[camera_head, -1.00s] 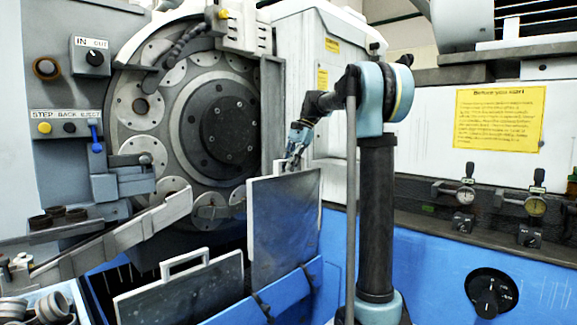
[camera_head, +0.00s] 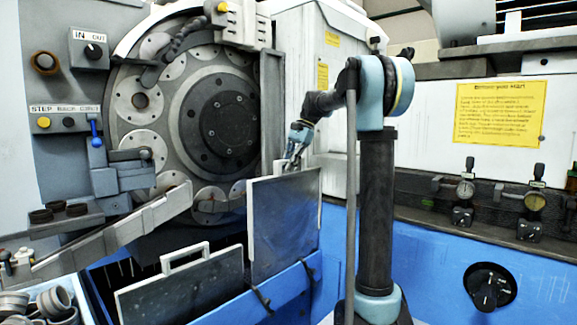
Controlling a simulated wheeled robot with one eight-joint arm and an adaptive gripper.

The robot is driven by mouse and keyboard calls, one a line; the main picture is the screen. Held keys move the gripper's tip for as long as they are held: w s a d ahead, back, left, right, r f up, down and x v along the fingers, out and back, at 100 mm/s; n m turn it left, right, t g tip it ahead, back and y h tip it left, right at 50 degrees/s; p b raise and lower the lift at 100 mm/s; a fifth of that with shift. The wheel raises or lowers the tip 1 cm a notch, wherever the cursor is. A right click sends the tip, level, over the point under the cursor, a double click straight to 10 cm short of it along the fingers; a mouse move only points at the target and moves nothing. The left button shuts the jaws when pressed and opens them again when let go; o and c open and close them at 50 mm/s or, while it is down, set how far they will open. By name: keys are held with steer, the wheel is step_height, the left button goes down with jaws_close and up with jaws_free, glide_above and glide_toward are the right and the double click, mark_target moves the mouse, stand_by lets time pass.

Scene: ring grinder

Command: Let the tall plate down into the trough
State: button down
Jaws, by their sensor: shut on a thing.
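The tall plate (camera_head: 284,222) is a grey, upright rectangular sheet near the middle of the view. My gripper (camera_head: 291,162) is shut on it at its top edge; the fingertips are small and partly hidden there. The plate's lower edge is hidden behind the blue front wall of the trough (camera_head: 275,292), so I cannot tell how deep it sits. A shorter plate (camera_head: 182,287) with a handle on top stands to the left, behind the same blue wall.
The round grinder head (camera_head: 222,120) is behind the plates. A sloping grey chute (camera_head: 115,236) runs at the left, above a bin of metal rings (camera_head: 42,303). A white cabinet (camera_head: 305,80) stands behind my arm. Gauges (camera_head: 464,189) line the right wall.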

mark_target(289, 175)
steer(key=shift+f, duration=2.35)
steer(key=shift+s+d, duration=0.45)
stand_by(1.4)
steer(key=c, duration=1.6)
jaws_free()
steer(key=shift+o, duration=0.2)
steer(key=v, duration=1.2)
